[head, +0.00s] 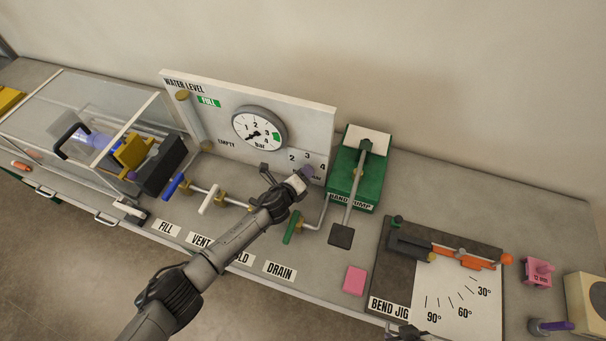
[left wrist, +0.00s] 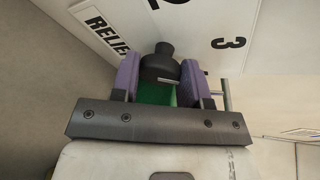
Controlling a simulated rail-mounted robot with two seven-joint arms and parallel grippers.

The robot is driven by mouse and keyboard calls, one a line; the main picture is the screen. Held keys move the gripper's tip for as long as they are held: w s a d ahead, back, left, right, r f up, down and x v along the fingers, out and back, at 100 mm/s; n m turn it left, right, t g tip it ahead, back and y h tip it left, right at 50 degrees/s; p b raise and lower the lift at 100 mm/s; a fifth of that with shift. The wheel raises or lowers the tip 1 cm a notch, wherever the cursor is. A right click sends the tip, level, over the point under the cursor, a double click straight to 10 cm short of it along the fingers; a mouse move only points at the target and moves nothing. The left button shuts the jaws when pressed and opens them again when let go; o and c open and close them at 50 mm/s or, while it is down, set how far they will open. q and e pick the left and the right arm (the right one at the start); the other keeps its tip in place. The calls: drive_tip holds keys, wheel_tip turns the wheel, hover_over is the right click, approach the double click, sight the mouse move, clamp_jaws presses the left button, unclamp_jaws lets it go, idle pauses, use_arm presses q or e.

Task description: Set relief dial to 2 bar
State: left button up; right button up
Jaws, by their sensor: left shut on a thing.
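The relief dial is a black knob (left wrist: 160,66) below a white panel with a RELIEF label, partly cut off, in the left wrist view. My left gripper (left wrist: 160,84) has its purple fingers shut on either side of the knob. In the head view my left gripper (head: 302,181) is at the lower right of the white water level panel (head: 230,95), beside the printed 2, 3, 4 bar scale. The gripper hides the knob there, and I cannot read its setting. The round gauge (head: 259,129) has its needle pointing to the lower left, near the low end.
The green hand pump (head: 347,188) with its long lever stands close right of my left gripper. A green-handled drain valve (head: 292,227) is just below. White and blue valve handles lie left. A dark part at the bottom edge may be my right arm.

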sight(309, 160)
idle(0.3)
use_arm(q)
drive_tip(key=o, duration=0.9)
wheel_tip(309, 160, up, 4)
drive_tip(key=shift+r+p, duration=0.1)
drive_tip(key=shift+p, duration=0.6)
drive_tip(key=s+d+r, duration=0.2)
drive_tip(key=d, duration=0.1)
drive_tip(key=s+d+r, duration=0.1)
drive_tip(key=d+r, duration=0.1)
drive_tip(key=d, duration=0.1)
drive_tip(key=s+d+r, duration=0.2)
drive_tip(key=d, duration=0.2)
drive_tip(key=shift+s+d+r, duration=0.1)
drive_tip(key=shift+s+r, duration=0.25)
drive_tip(key=shift+r, duration=0.05)
